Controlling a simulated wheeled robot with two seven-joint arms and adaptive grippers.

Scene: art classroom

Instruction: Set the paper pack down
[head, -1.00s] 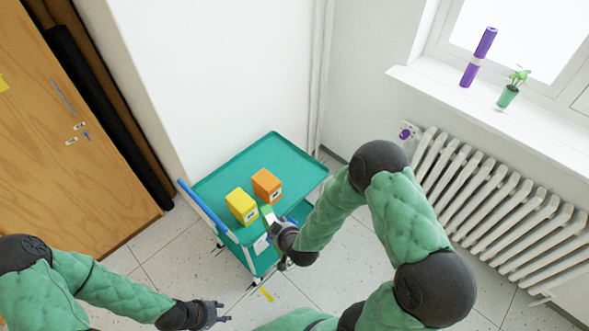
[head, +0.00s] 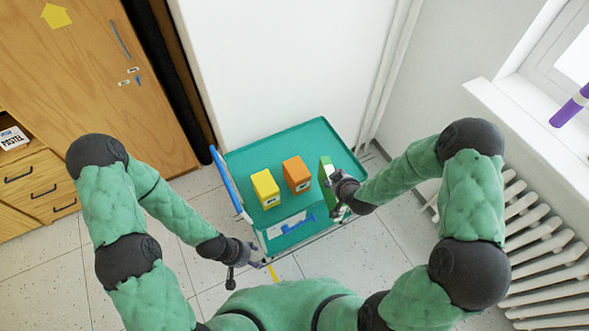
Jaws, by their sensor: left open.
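The paper pack appears to be the thin green and white pack (head: 326,172), standing upright at the right part of the teal cart's top tray (head: 318,131). My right gripper (head: 335,188) is at its near right side and looks shut on it. Its fingertips are partly hidden, and I cannot tell whether the pack's bottom touches the tray. My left gripper (head: 248,272) is open and empty, low in front of the cart's near left corner.
A yellow box (head: 265,189) and an orange box (head: 296,174) stand on the tray left of the pack. The tray's back is bare. A blue handle (head: 227,181) lines its left side. A radiator (head: 540,250) and windowsill (head: 520,108) are at the right.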

